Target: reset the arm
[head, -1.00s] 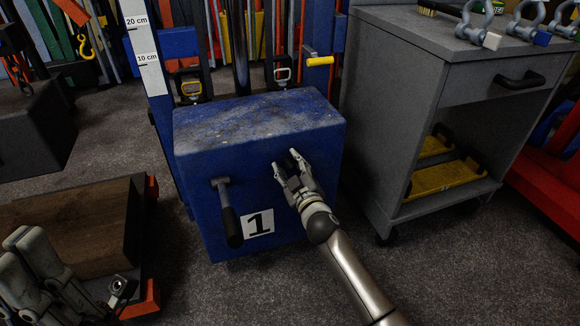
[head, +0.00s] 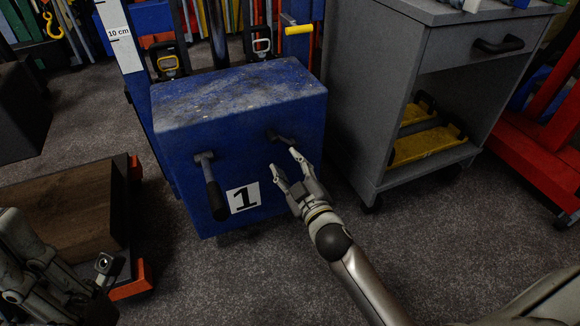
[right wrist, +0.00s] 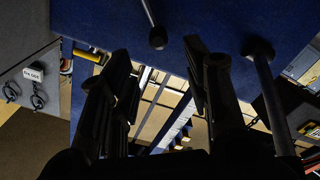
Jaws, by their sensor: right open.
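My right gripper (head: 283,172) is open and empty in front of the blue jack block (head: 250,95), just below and apart from its right lever (head: 281,138). That lever is short in the head view and tilts down to the right. The left lever (head: 212,185) has a black handle that hangs down the block's front. In the right wrist view the blue block (right wrist: 210,18) lies beyond the open fingers (right wrist: 165,85), with nothing between them. My left gripper (head: 45,265) is at the lower left corner, partly cut off; its jaws are unclear.
A grey cabinet (head: 400,50) with yellow items on its shelf (head: 430,148) stands to the right. A wooden block (head: 65,210) lies on a low red-cornered base at the left. A red frame (head: 540,150) is at far right. Carpet in front of the block is clear.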

